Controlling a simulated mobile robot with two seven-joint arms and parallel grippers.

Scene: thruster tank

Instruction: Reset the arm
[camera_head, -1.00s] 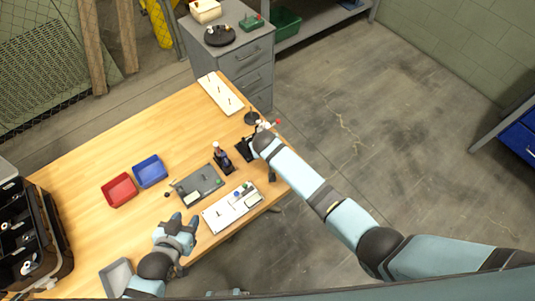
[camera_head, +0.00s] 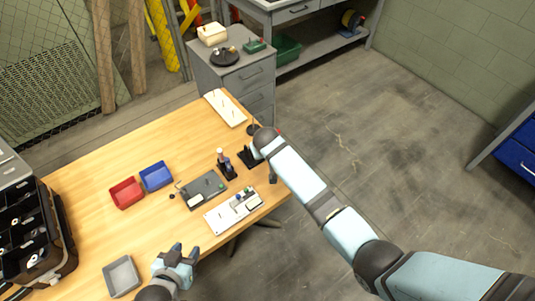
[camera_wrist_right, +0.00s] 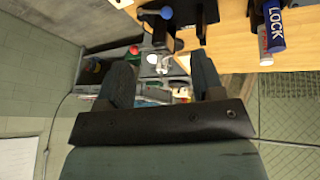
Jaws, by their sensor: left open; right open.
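My left gripper (camera_head: 185,251) is open and empty near the front edge of the wooden table (camera_head: 130,225), right of a small grey tray (camera_head: 122,276). My right arm (camera_head: 305,185) reaches in from the lower right, its wrist over the table's right end beside a black stand (camera_head: 248,158). The right fingers are hidden behind the wrist in the head view. In the right wrist view the right gripper (camera_wrist_right: 162,62) is open, with nothing clearly held between its fingers. A metal fixture with a blue knob (camera_wrist_right: 167,13) shows beyond them.
A red bin (camera_head: 127,192), blue bin (camera_head: 156,176), grey plate (camera_head: 205,190), white board (camera_head: 233,211) and dark bottle (camera_head: 226,166) stand on the table. A black case (camera_head: 33,235) is at left, a grey cabinet (camera_head: 235,75) behind. Floor on the right is clear.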

